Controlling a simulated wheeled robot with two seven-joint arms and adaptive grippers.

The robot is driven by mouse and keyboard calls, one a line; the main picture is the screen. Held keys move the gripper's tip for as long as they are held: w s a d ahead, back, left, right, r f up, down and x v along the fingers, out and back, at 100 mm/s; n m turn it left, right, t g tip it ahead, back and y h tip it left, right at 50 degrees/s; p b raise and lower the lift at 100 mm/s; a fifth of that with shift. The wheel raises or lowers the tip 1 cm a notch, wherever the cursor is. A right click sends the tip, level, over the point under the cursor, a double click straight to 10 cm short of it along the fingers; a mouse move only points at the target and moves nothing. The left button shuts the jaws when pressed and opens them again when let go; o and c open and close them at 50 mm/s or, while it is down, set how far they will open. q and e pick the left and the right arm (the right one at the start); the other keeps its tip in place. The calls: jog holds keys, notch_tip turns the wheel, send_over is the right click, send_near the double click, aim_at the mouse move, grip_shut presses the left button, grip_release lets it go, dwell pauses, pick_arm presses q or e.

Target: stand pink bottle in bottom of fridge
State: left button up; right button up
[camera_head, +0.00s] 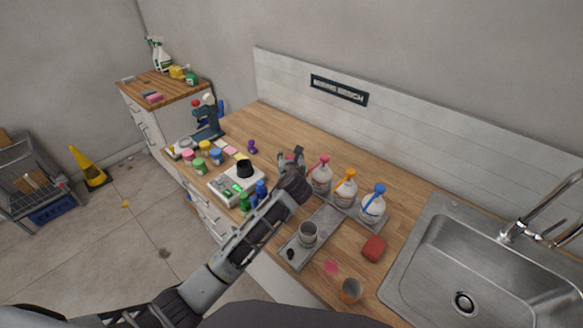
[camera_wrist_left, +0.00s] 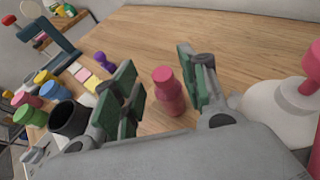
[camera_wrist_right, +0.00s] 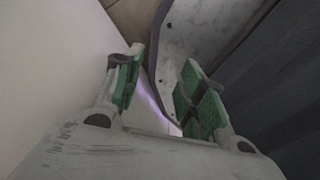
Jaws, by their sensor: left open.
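The pink bottle (camera_wrist_left: 168,92) stands upright on the wooden counter in the left wrist view, in the gap between the fingers of my left gripper (camera_wrist_left: 160,68). The fingers are open, and I see space on both sides of the bottle. No fridge shows in any view.
A pink-topped bottle (camera_head: 320,180) stands close beside my left gripper, with orange- and blue-topped ones further right. A scale with a black cup (camera_head: 244,169) and several small jars are to the left. The sink (camera_head: 480,265) is at right. Bare counter lies behind the gripper.

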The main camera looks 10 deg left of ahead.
pick_arm(q)
jog(key=v, duration=0.8)
jog(key=shift+s+r, duration=0.15)
jog(key=shift+s, duration=0.05)
jog(key=shift+o, duration=0.5)
jog(key=shift+d, duration=0.1)
jog(key=shift+o, duration=0.7)
jog(key=shift+r, duration=0.15)
jog(key=shift+r+p, duration=0.25)
jog(key=shift+p, duration=0.05)
jog(key=shift+r+p, duration=0.65)
jog(key=shift+p, duration=0.05)
